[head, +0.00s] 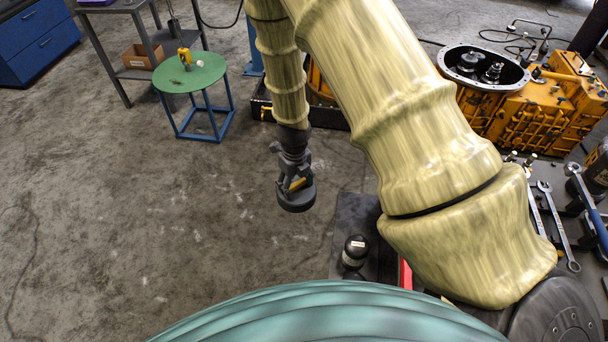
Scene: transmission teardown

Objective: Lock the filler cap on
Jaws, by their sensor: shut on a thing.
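My gripper (293,180) hangs from my arm near the middle of the head view, above the open floor. It is shut on a dark, round, cap-like piece with a yellow part (296,200), which I take to be the filler cap. The fingers partly hide its top, and its underside is out of sight. The piece is in the air, apart from everything else in view. I cannot make out a filler opening; my arm covers much of the right half.
An orange transmission housing (526,118) with an open round end is at the upper right. Wrenches (557,225) lie on a bench at the right. A black, labelled bottle-like thing (355,250) is below the gripper. A green round table (189,72) is upper left. The left floor is clear.

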